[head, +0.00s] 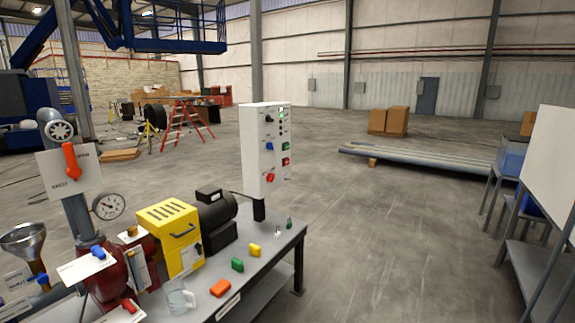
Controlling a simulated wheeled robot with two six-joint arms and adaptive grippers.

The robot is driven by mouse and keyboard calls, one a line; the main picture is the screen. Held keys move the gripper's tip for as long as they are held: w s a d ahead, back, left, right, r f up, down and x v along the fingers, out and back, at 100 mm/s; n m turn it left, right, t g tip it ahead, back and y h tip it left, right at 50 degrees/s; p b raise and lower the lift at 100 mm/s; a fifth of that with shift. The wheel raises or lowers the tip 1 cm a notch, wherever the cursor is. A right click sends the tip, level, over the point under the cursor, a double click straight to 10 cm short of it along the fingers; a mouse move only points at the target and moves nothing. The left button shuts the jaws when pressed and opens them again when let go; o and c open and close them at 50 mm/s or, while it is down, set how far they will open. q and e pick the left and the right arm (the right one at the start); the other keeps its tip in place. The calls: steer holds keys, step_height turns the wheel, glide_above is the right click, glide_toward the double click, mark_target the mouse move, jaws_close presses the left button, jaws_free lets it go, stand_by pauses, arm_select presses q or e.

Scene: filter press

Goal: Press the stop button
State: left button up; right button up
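A white upright control box (253,150) stands at the far end of the bench. Its face carries a green button (286,146), with a small red button (286,161) just below it. A larger red knob (270,177) sits lower on the same face, and a blue knob (269,146) is above that. The labels are too small to read, so I cannot tell for sure which red control is the stop button. Neither of my grippers is in view.
The grey bench (268,264) holds a yellow-housed pump (168,232), a black motor (215,216), a glass jug (180,299) and small coloured pieces. A gauge (109,206) and a red lever (71,161) are at left. Open floor (385,240) lies right of the bench.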

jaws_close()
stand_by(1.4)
